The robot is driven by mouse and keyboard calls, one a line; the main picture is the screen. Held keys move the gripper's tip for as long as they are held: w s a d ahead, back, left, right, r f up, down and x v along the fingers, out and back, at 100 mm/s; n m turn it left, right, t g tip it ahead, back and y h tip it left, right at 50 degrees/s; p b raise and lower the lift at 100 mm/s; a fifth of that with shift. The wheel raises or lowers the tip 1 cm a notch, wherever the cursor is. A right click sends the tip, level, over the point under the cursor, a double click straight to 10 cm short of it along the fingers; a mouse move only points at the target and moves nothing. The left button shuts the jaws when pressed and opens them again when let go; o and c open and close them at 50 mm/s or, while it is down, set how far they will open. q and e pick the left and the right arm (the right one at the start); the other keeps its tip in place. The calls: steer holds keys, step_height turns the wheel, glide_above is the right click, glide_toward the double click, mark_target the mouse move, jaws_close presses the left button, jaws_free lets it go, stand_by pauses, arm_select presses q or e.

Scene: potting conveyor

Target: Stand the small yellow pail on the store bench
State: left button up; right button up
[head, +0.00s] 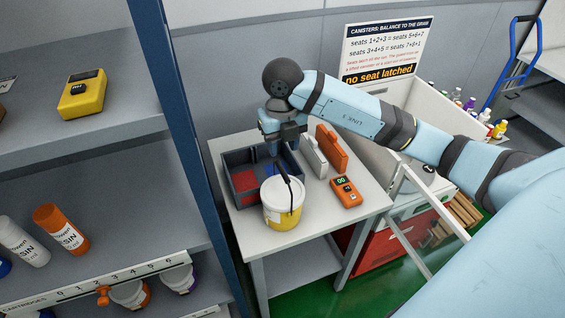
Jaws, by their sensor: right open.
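A small yellow pail (284,217) with a white upper part stands upright on a light-topped bench (330,222), near its front left. A dark handle rises above the pail's rim. My right gripper (279,150) is open and points down, above and just behind the pail, near the handle's top. I cannot tell whether it touches the handle. My left gripper is not in view.
A divided dark tray (238,190) sits directly behind and left of the pail. An orange meter (346,191), an orange case (332,149) and a grey case (313,158) are to its right. Shelving with a blue post (183,120) stands left. The bench's front right is clear.

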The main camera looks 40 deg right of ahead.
steer(key=s+a+m+t+y, duration=0.1)
steer(key=s+a+y, duration=0.3)
steer(key=a+y, duration=0.65)
steer(key=s+a+m+y, duration=0.1)
steer(key=s+a+y, duration=0.3)
steer(key=a+y, duration=0.6)
steer(key=w+d+f+m+t+h, duration=0.15)
steer(key=f+m+t+h, duration=0.3)
steer(key=m+t, duration=0.45)
steer(key=d+f+m+t+h, duration=0.3)
steer(key=f+m+t+h, duration=0.15)
steer(key=m+t, duration=0.4)
steer(key=s+d+f+m+g+h+p, duration=0.1)
steer(key=s+d+f+m+g+h, duration=0.1)
steer(key=f, duration=0.6)
steer(key=s+d+f+m+g+h+p, duration=0.1)
steer(key=s+d+f+m+g+h, duration=0.1)
steer(key=s+f+m+g+h, duration=0.3)
steer(key=shift+s+d+f+m+h, duration=0.15)
steer(key=shift+s+f+m+h, duration=0.5)
steer(key=shift+s+f+m, duration=1.7)
